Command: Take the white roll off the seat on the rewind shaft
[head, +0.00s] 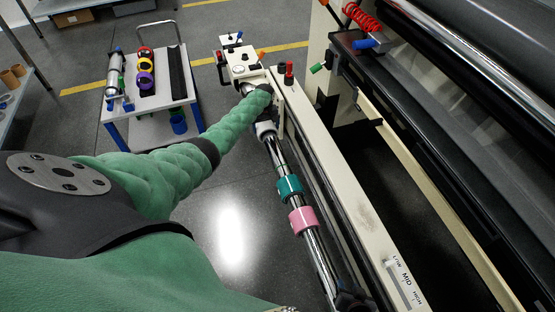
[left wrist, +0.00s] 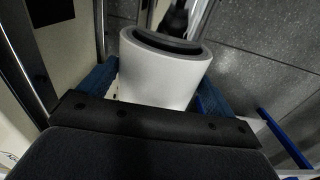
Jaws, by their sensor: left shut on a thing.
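The white roll (left wrist: 160,80) fills the middle of the left wrist view, between the blue-padded fingers of my left gripper (left wrist: 157,92), which is shut on it. A dark core shows inside its near-round end. In the head view a pale piece on the rewind shaft (head: 273,152), just below my wrist, looks like the white roll (head: 265,129). My left gripper (head: 264,98) is at the far end of the shaft, its fingers mostly hidden by the arm. I cannot tell whether the shaft still runs through the roll. My right gripper is not in view.
A teal roll (head: 289,188) and a pink roll (head: 302,219) sit nearer on the shaft. The cream machine frame (head: 345,195) runs close along its right. A cart (head: 150,101) with coloured rolls stands at the left. Open floor (head: 232,215) lies left of the shaft.

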